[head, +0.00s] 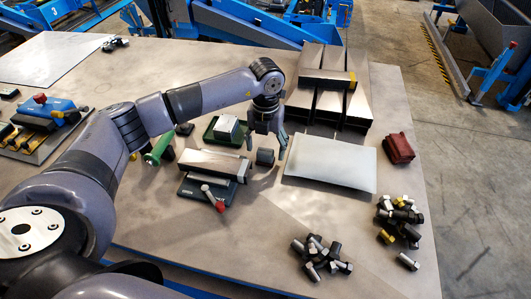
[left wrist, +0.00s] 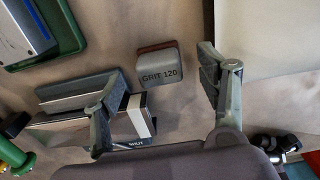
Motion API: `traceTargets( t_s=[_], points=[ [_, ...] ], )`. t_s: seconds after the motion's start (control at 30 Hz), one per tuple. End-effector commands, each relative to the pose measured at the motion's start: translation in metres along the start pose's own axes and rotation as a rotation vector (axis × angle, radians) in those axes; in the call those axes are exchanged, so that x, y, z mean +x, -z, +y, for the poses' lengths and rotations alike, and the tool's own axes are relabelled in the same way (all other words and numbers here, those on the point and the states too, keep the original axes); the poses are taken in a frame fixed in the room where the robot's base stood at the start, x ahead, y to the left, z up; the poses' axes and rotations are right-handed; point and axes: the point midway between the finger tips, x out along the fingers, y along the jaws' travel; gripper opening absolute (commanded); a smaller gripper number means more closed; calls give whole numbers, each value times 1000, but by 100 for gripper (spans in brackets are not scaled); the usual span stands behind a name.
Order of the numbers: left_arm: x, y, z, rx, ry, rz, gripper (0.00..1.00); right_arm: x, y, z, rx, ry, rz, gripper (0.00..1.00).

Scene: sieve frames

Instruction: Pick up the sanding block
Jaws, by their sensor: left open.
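The sanding block is a small grey block marked "GRIT 120" with a reddish-brown edge, and it shows in the left wrist view (left wrist: 160,72). In the head view it is the dark block (head: 265,157) lying on the table. My left gripper (head: 266,150) is open, pointing down over the block, with its fingers spread to either side of it in the head view. In the left wrist view the block lies beyond and between the two spread fingers. I see no contact. My right gripper is not in view.
A vise-like fixture with metal bars (head: 212,163) stands close left of the block. A green tray (head: 211,136) lies behind it. A pale sheet (head: 330,165) lies to the right, with metal channels (head: 335,76) behind. Bolt piles (head: 318,257) lie in front; a red block (head: 398,148) lies far right.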

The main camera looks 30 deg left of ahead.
Motion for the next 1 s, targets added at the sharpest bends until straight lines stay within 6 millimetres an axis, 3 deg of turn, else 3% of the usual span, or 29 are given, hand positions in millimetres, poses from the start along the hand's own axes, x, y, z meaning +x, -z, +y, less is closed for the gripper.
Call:
traceTargets(
  t_s=[0.03,0.2,0.47,1.0],
  points=[
    [4,2,1,-1,-1,6,67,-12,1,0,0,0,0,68],
    [26,2,0,-1,1,2,67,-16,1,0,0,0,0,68],
    [31,1,0,0,1,0,67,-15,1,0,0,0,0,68],
    [30,1,0,0,1,0,32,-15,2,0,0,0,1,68]
  ],
)
